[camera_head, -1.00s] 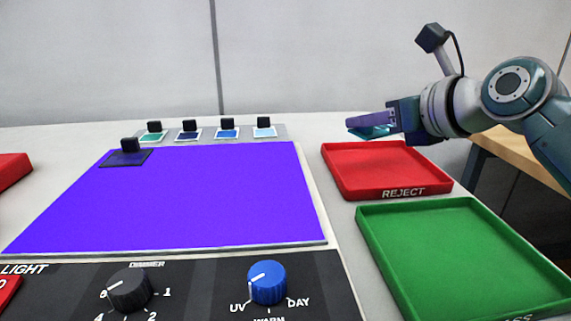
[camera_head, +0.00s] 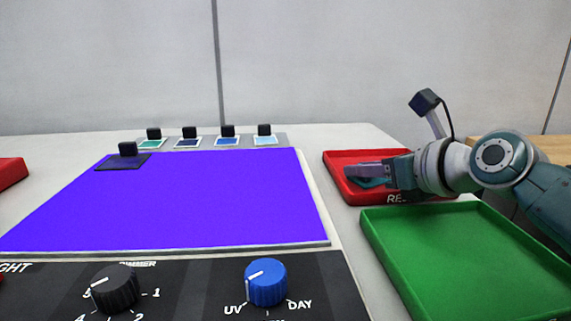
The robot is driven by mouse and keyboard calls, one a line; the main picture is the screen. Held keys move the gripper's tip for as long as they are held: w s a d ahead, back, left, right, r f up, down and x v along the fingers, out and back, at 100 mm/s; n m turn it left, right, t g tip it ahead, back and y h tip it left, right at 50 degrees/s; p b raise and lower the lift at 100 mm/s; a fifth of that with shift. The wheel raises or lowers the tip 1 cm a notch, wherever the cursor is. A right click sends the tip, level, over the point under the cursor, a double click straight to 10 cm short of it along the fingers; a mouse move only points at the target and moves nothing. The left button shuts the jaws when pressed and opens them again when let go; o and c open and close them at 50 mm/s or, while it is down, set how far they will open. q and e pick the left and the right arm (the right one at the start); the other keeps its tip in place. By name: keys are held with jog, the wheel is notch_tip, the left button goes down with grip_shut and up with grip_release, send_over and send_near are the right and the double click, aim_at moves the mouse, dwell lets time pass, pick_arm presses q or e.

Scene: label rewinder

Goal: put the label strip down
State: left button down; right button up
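My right gripper (camera_head: 362,174) is low over the red REJECT tray (camera_head: 343,156), pointing left. A small teal piece (camera_head: 371,183), which looks like the label strip, shows at its fingers, partly hidden by them. I cannot tell whether the fingers are closed on it or whether it touches the tray floor. My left gripper is not in view.
A green tray (camera_head: 455,225) stands empty in front of the red tray. A lit violet panel (camera_head: 190,195) fills the middle, with a dark black-handled swatch (camera_head: 123,162) at its far left corner. Several handled swatches stand behind it. A black dial (camera_head: 115,289) and blue dial (camera_head: 266,282) are in front.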

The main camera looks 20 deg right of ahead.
jog(key=o, duration=0.3)
jog(key=shift+o, duration=0.2)
jog(key=shift+r, duration=0.25)
jog(key=p+v, duration=0.4)
jog(key=v, duration=0.7)
jog(key=shift+s, duration=0.2)
jog(key=shift+s+d, duration=0.1)
jog(key=shift+s, duration=0.2)
